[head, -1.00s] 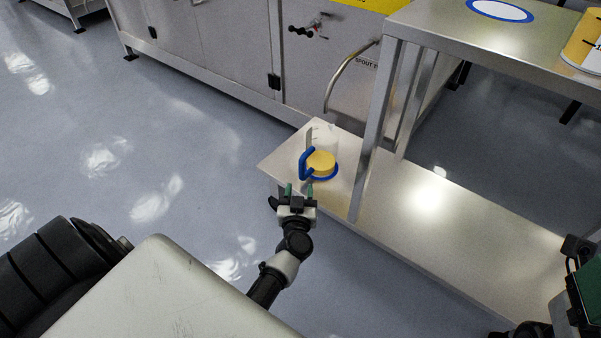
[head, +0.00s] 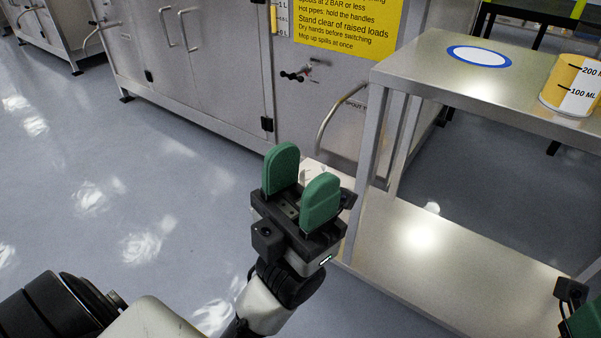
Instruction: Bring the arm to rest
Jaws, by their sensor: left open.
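My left gripper (head: 301,168) is raised in the middle of the head view, with its two green fingers apart and pointing up. Nothing is held between them. It is in front of the near left end of the low metal shelf (head: 440,265). The clear jug with the blue handle is hidden behind it, apart from perhaps a pale bit between the fingers. Part of my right gripper (head: 581,318) shows green and black at the lower right edge. Its jaws are cut off by the frame.
A metal table (head: 432,70) stands above the shelf at the right, with a blue-ringed white disc (head: 480,56) and a yellow measuring container (head: 570,87) on it. A steel cabinet (head: 215,60) with a yellow sign (head: 348,25) stands behind. The floor at left is clear.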

